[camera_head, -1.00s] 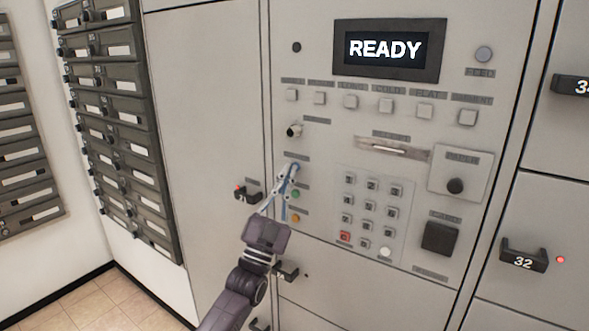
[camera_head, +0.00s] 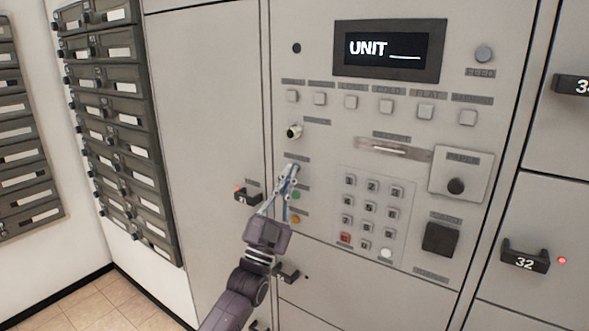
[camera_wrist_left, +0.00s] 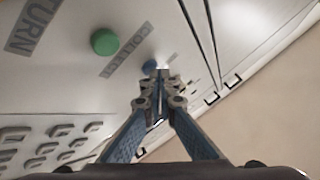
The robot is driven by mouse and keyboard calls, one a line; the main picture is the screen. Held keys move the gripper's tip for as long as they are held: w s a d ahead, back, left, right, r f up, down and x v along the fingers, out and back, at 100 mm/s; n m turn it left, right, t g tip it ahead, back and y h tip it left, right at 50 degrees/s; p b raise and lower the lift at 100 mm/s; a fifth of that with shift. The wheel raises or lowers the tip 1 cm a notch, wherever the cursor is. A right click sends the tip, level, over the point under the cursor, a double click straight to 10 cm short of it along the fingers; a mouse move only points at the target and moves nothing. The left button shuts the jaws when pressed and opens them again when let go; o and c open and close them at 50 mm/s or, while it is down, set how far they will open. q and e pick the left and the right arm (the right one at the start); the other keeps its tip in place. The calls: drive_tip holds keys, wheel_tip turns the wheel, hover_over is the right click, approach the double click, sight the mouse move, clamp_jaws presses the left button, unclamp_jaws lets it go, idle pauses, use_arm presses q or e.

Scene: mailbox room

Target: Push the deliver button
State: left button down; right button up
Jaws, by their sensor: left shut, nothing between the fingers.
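On the grey panel, the display (camera_head: 389,48) reads "UNIT __". My left gripper (camera_head: 289,170) is shut and empty, its fingertips at the top of a column of coloured buttons. In the left wrist view a blue button (camera_wrist_left: 150,65) shows just past the fingertips (camera_wrist_left: 158,74), partly covered. They look against it or very close; contact cannot be told. A green button (camera_wrist_left: 105,41) stands beside it, with a "COLLECT" label (camera_wrist_left: 128,50) between them. No legible "DELIVER" label shows. An orange button (camera_head: 296,219) sits lowest. My right gripper is not in view.
A keypad (camera_head: 371,207) with a red and a white key lies right of the buttons. A row of square buttons (camera_head: 386,106) runs under the display. A black locker handle (camera_head: 247,196) is close left of my gripper. Dark mailboxes (camera_head: 120,130) line the left wall.

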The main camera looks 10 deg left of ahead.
use_arm(q)
drive_tip(key=shift+s+a+p, duration=0.2)
drive_tip(key=shift+s+p, duration=0.15)
drive_tip(key=shift+s, duration=0.3)
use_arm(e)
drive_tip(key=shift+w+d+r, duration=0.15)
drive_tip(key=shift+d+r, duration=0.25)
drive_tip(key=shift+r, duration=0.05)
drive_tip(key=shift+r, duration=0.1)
use_arm(q)
drive_tip(key=shift+s+a+p, duration=0.3)
drive_tip(key=shift+s+p, duration=0.2)
drive_tip(key=shift+s, duration=0.3)
drive_tip(key=shift+s+a+p, duration=0.25)
drive_tip(key=shift+s+p, duration=0.25)
drive_tip(key=shift+s, duration=0.25)
drive_tip(key=shift+s+a+p, duration=0.3)
drive_tip(key=shift+s+p, duration=0.2)
drive_tip(key=shift+s, duration=0.3)
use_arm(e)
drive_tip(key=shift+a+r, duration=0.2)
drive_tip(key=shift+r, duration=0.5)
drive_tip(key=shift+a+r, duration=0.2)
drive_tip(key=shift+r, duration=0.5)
